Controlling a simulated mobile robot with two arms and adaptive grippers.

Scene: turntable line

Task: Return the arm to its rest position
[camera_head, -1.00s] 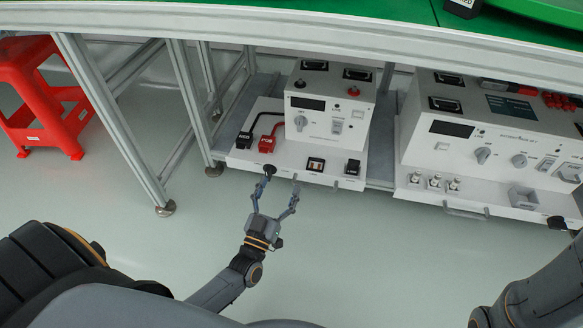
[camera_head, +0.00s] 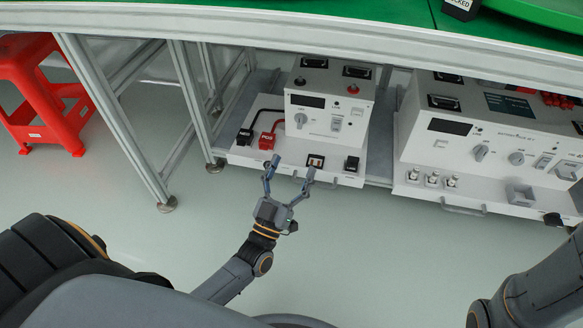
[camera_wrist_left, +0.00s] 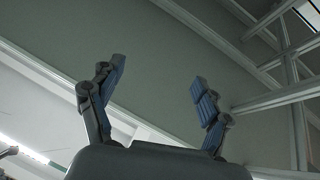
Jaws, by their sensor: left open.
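My left gripper (camera_head: 289,177) is open and empty in the head view. Its fingers point up toward the front edge of the smaller white control unit (camera_head: 320,128). In the left wrist view my left gripper (camera_wrist_left: 160,85) has its two fingers spread apart with nothing between them. My right arm shows at the lower right of the head view, but its gripper is out of view.
The larger white control unit (camera_head: 440,165) stands to the right on the shelf under the green-topped table (camera_head: 330,14). A red stool (camera_head: 40,95) stands at the far left. A table leg (camera_head: 115,125) rises left of the gripper. The floor (camera_head: 120,235) in front is clear.

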